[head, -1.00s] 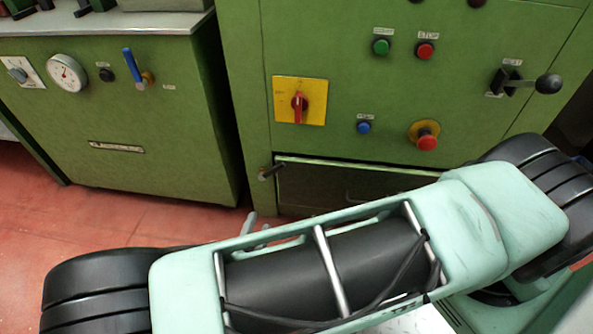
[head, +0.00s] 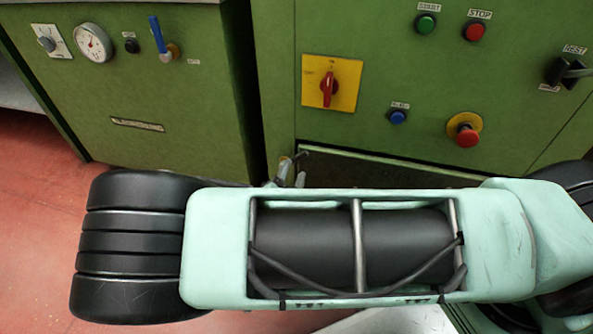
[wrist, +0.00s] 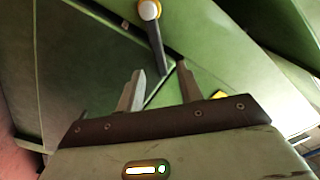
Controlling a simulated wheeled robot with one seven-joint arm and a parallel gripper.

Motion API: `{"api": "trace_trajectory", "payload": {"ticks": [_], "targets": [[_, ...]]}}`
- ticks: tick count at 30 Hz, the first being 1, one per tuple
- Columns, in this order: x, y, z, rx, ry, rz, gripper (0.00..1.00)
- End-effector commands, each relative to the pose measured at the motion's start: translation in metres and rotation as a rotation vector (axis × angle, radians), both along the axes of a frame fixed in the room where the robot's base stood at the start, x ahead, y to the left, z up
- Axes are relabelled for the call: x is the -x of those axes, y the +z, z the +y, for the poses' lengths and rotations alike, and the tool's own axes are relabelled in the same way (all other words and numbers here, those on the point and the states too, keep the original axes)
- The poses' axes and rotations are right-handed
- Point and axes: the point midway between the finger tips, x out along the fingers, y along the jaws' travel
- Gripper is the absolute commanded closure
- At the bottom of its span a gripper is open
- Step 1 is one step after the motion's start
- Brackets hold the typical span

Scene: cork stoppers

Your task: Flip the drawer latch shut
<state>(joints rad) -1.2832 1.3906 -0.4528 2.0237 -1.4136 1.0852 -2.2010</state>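The drawer latch is a dark lever on a brass pivot, low on the right green machine (head: 286,161). In the head view my arm hides most of the drawer, and only the fingertips show beside the latch.
Above the drawer are a red rotary switch (head: 328,89), a blue button (head: 397,117) and a red emergency button (head: 466,134). A second green machine (head: 140,90) stands left, with a blue-handled valve (head: 158,38). Red floor (head: 40,200) is free at the left.

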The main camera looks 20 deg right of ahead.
Motion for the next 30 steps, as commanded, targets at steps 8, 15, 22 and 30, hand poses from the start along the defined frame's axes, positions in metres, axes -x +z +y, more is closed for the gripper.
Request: {"api": "trace_trajectory", "payload": {"ticks": [8, 15, 22, 30], "targets": [[-0.026, -0.001, -0.019, 0.0, -0.001, -0.001, 0.64], [-0.03, 0.001, -0.022, 0.0, 0.0, 0.0, 0.64], [-0.029, 0.0, -0.022, 0.0, 0.0, 0.0, 0.94], [-0.029, 0.001, -0.021, -0.005, 0.0, -0.004, 1.0]]}}
